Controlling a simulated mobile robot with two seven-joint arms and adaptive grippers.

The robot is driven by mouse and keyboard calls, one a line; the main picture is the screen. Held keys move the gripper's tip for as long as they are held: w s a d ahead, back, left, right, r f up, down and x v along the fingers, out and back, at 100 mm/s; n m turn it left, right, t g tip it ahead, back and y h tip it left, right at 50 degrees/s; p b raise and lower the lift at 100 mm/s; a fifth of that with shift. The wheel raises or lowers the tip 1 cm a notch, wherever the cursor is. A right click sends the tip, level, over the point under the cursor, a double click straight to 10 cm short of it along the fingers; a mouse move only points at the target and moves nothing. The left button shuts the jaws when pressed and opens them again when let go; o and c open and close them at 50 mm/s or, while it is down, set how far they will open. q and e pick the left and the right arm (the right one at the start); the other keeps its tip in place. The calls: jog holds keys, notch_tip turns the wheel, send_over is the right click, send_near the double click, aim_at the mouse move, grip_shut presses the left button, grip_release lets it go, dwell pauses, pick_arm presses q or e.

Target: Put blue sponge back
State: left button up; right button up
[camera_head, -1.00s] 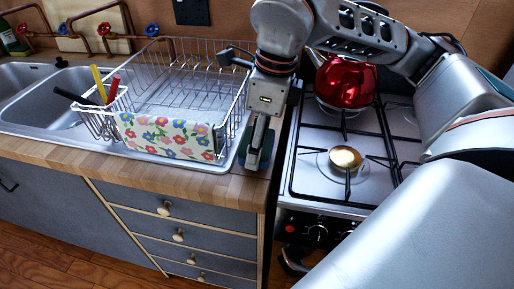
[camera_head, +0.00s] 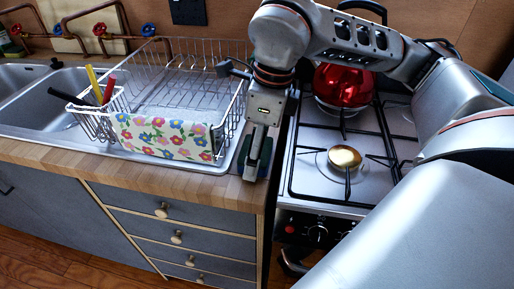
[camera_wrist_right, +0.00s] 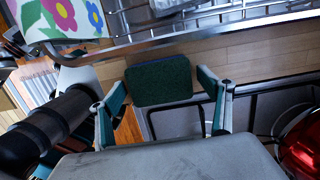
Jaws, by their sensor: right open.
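The sponge (camera_wrist_right: 158,82) shows in the right wrist view as a dark green pad with a thin blue edge along its far side. It lies between the two spread fingertips of my right gripper (camera_wrist_right: 164,92), with a gap visible on the right side. In the head view my right gripper (camera_head: 258,158) points down at the right end of the wooden counter, beside the dish rack. A dark teal patch shows by its fingers there; I cannot tell whether it is the sponge or a finger pad. My left gripper is out of view.
The wire dish rack (camera_head: 190,75) stands left of the gripper, with a flowered cloth (camera_head: 165,137) on its front and utensils in a side basket. The gas stove (camera_head: 310,175) with a red kettle (camera_head: 343,87) is right of it. The sink (camera_head: 30,75) is far left.

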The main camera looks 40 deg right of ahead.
aim_at(265, 151)
jog(key=shift+r, duration=0.5)
notch_tip(265, 151, up, 11)
jog(key=s+d+p, duration=0.1)
jog(key=p, duration=0.1)
jog(key=shift+s+p, duration=0.2)
jog(key=shift+p, duration=0.15)
jog(key=shift+d, duration=0.1)
jog(key=shift+r, duration=0.1)
